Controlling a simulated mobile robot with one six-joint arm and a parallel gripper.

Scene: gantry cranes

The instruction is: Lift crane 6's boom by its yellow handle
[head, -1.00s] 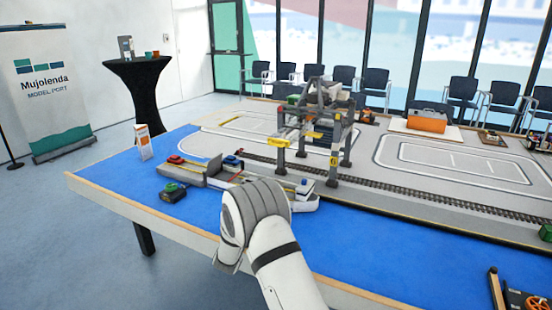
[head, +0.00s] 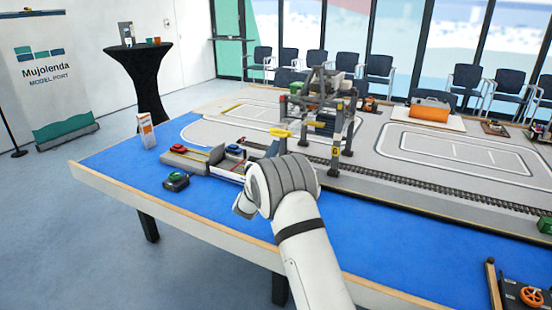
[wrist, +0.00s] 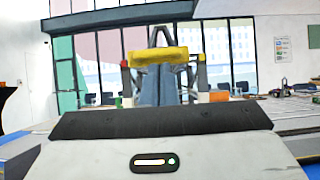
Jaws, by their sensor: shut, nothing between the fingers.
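The grey gantry crane (head: 323,105) stands on the table's quay, with a small yellow plate (head: 334,152) on its front leg whose mark is too small to read surely. Its yellow handle (head: 282,133) sticks out toward the blue water area at the boom's end. The handle also shows in the wrist view (wrist: 158,56), straight ahead and level. My gripper (wrist: 160,78) is shut and empty, its blue-grey fingers upright in the picture and reaching to just below the handle. I cannot tell whether they touch it. In the head view my wrist hides most of the gripper.
A model ship (head: 228,168) with small coloured loads lies below the crane, partly hidden by my wrist. A dark green-topped box (head: 176,181) sits in front of it.

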